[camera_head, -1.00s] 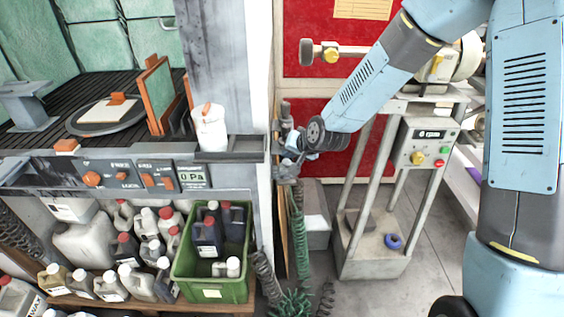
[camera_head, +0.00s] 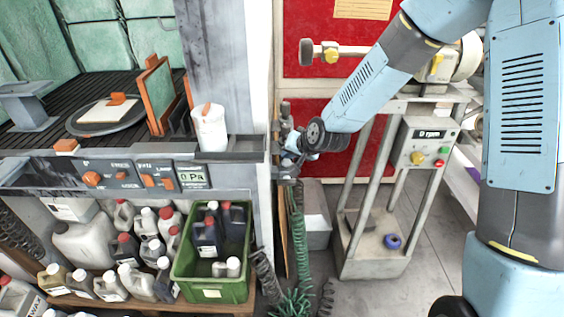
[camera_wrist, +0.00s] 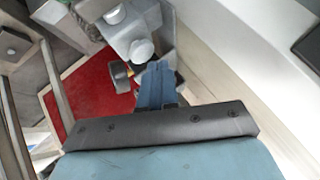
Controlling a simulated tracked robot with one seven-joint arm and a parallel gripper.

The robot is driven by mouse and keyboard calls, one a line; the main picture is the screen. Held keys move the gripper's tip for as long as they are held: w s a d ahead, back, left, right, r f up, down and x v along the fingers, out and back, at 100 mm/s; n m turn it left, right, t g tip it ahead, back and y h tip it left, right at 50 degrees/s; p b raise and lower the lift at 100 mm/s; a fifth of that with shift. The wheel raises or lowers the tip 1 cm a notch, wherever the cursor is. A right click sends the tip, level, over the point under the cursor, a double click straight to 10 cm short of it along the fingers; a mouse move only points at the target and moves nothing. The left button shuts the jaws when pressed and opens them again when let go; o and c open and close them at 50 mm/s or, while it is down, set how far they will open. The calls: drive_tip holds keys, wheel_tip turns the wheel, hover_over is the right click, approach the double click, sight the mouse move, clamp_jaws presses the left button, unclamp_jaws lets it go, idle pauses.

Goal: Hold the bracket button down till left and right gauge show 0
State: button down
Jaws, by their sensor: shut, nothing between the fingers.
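My gripper (camera_head: 290,142) is at the grey bracket (camera_head: 284,170) on the post between the bench and the red wall. In the wrist view my gripper (camera_wrist: 158,67) is shut and empty, its blue fingertips right by the round grey button (camera_wrist: 141,49) of the bracket. They look to be touching it or very near; I cannot tell how far the button is pressed. The left gauge (camera_head: 191,177) on the bench panel seems to read 0 Pa. The right gauge (camera_head: 430,134) on the machine stand seems to read 0 rpm.
A white cup (camera_head: 210,130) stands on the bench edge left of my gripper. A green crate (camera_head: 212,291) and several bottles are below. Green hoses (camera_head: 299,240) hang under the bracket. The grey machine stand (camera_head: 376,262) is close on the right.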

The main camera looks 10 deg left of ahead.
sight(289, 162)
drive_tip(key=shift+f, duration=0.7)
idle(0.9)
idle(3.6)
drive_tip(key=shift+r, duration=0.9)
drive_tip(key=shift+r, duration=2.55)
drive_tip(key=shift+w, duration=0.1)
